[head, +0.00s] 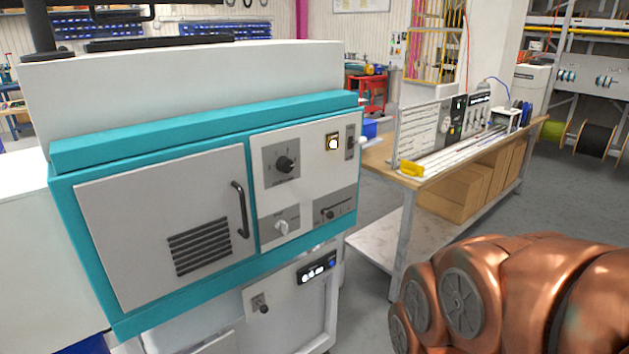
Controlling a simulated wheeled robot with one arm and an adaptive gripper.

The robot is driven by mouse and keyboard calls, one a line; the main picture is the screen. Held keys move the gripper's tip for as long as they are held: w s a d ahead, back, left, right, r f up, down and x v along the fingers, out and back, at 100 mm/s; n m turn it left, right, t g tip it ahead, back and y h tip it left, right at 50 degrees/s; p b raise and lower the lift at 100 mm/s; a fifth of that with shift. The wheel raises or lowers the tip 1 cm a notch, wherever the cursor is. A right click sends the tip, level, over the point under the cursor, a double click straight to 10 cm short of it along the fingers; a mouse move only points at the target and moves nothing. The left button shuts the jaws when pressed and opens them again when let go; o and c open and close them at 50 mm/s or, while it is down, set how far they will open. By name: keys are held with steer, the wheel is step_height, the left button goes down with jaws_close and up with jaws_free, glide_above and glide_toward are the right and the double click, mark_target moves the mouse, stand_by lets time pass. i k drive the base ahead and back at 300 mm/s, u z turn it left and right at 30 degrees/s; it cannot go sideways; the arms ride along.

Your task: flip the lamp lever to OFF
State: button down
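A teal and white machine cabinet (80,240) stands at the left with a grey control panel. The panel has a black rotary knob (285,163), a lit square lamp or button (333,142), a narrow dark switch (350,141), a white knob (283,228) and a small lever on a dark plate (330,213). Another small dark switch (263,307) sits lower on the cabinet. The labels are too small to read, so I cannot tell which control is the lamp lever or its position. Copper-coloured links of my arm fill the lower right. My gripper is not in view.
A workbench (378,160) with a measuring rig (430,130) and cardboard boxes (455,198) stands right of the cabinet. Cable reels (596,138) stand on the floor at far right. A handled door (120,225) covers the cabinet's left front. Grey floor is free between bench and reels.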

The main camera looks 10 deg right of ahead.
mark_target(362, 140)
steer(key=u, duration=0.55)
steer(key=i, duration=1.2)
steer(key=z, duration=0.6)
